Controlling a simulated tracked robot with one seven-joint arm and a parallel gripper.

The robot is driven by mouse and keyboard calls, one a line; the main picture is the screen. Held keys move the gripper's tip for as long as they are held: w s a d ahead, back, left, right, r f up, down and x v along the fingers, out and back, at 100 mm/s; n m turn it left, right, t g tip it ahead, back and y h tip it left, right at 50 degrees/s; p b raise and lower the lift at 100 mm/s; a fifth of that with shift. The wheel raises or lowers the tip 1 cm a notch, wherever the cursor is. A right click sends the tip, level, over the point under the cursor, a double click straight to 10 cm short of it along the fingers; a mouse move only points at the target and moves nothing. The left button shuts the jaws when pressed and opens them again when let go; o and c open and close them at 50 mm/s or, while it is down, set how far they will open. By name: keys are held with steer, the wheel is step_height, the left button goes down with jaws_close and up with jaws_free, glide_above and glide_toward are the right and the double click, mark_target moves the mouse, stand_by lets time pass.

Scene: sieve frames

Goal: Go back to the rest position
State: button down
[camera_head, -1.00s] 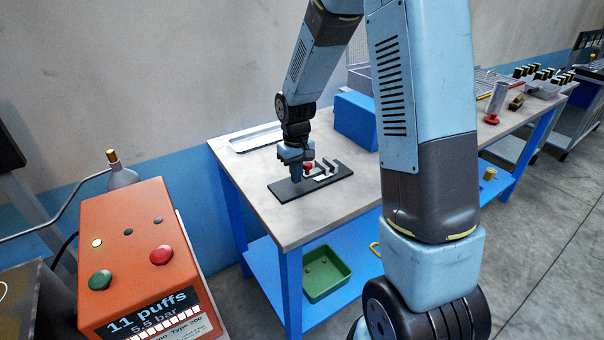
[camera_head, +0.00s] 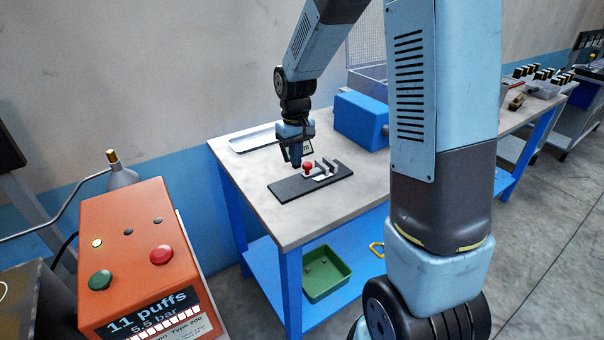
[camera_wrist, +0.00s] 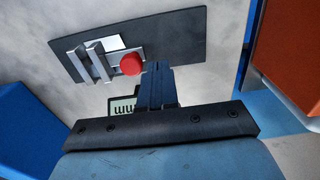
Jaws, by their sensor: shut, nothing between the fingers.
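My gripper (camera_head: 297,162) is above the workbench, just over the dark fixture plate (camera_head: 290,190). Its fingers are together with nothing between them; they also show shut in the wrist view (camera_wrist: 158,72). The fixture plate carries a metal clamp (camera_head: 327,172) with a red knob (camera_head: 308,167). In the wrist view the red knob (camera_wrist: 131,64) is just left of the fingertips, and the metal clamp (camera_wrist: 92,62) is beyond it. A small display (camera_head: 307,148) is partly hidden behind my gripper. I cannot tell whether my fingertips touch the plate.
A blue box (camera_head: 361,120) and a shallow tray (camera_head: 256,138) stand on the workbench (camera_head: 245,182). A green bin (camera_head: 327,275) is on the lower shelf. An orange control box (camera_head: 135,250) stands at the left front. My arm hides part of the bench's right side.

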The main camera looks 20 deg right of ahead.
steer(key=shift+r, duration=0.1)
steer(key=s+d+r+m+t, duration=0.2)
steer(key=s+d+r, duration=0.2)
steer(key=s+r, duration=0.75)
steer(key=s+d+r+t, duration=0.1)
steer(key=s+r, duration=0.3)
steer(key=s, duration=0.3)
steer(key=s+d+r+m+t, duration=0.1)
steer(key=s+r+t, duration=0.1)
steer(key=s+r, duration=0.2)
steer(key=shift+s+d+r+m+t, duration=0.2)
steer(key=shift+s+d+m+t, duration=0.1)
steer(key=shift+s, duration=1.25)
